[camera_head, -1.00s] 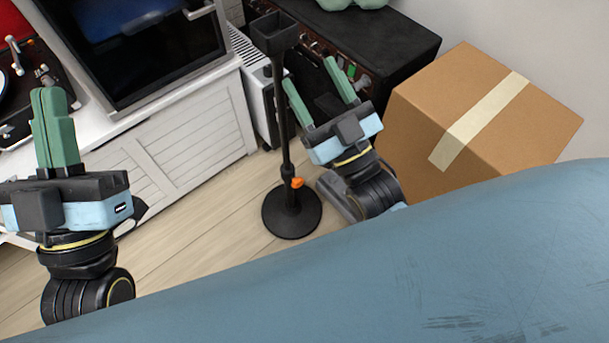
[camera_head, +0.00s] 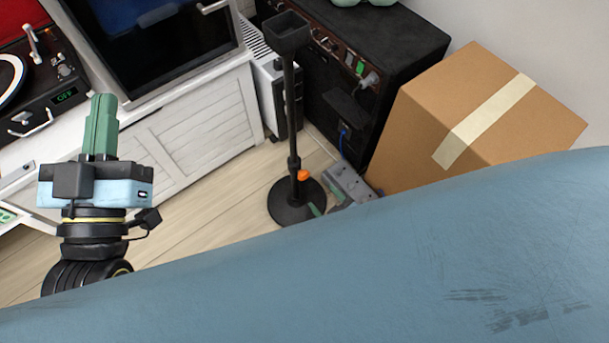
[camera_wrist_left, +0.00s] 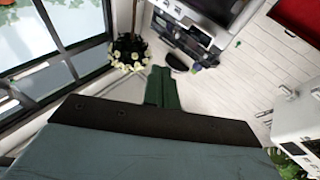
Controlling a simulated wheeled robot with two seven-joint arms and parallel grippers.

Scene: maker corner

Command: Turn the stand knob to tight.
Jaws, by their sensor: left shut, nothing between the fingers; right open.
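The stand is a black pole (camera_head: 291,110) with a square cup (camera_head: 287,32) on top and a round base (camera_head: 289,212) on the floor. Its orange knob (camera_head: 302,175) sits low on the pole, on the right side; I cannot tell how tight it is. My left gripper (camera_head: 102,98) is shut and empty, well left of the stand, pointing up in the picture; its green fingers also show in the left wrist view (camera_wrist_left: 162,75). Only green fingertips of my right gripper (camera_head: 325,209) show beside the base, below the knob; the rest is hidden behind my blue body.
A black amplifier-like box (camera_head: 390,50) with cables stands behind the stand. A taped cardboard box (camera_head: 420,130) is at the right. A white cabinet (camera_head: 200,125) and a turntable (camera_head: 55,85) are at the left. A grey power strip (camera_head: 350,182) lies near the base.

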